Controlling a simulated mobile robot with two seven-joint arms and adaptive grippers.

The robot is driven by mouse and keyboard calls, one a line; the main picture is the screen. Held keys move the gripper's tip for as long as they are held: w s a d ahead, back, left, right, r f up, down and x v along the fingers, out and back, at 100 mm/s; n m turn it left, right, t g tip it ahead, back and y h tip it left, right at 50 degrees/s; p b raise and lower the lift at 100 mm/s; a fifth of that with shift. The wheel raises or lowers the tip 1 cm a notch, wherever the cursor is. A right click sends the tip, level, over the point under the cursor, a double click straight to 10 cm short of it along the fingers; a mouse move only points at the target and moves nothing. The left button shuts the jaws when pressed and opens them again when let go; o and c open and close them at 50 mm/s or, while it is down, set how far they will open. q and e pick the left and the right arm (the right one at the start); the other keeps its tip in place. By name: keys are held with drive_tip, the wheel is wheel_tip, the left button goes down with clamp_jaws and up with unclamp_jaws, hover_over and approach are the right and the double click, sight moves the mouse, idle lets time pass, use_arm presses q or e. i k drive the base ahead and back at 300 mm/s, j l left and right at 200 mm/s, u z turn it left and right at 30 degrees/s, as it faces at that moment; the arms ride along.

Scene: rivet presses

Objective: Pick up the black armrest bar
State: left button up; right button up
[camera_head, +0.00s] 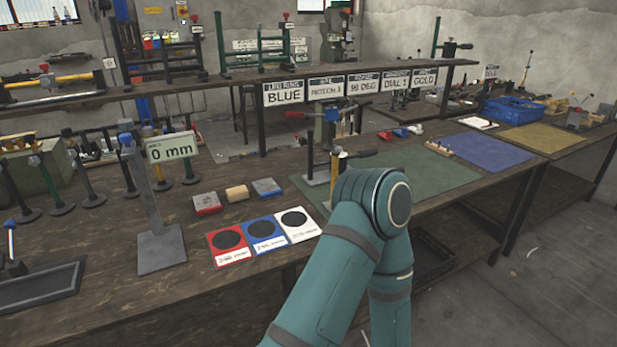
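I cannot single out the black armrest bar with certainty. A black frame with horizontal bars (157,52) stands upright on the raised shelf at the upper left. Part of this stand is hidden by the arm. One arm of mine rises from the bottom middle and bends at the joint. Neither gripper shows, so I cannot see whether either holds anything.
A green mat (425,172), a blue mat (490,150) and a blue crate (513,110) lie to the right. A "0 mm" sign stand (160,250), colored blocks (237,193) and red, blue and white cards (263,233) are left of my arm. The shelf (235,83) overhangs the bench.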

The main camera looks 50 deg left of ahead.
sight(321, 177)
drive_tip(key=u, duration=1.45)
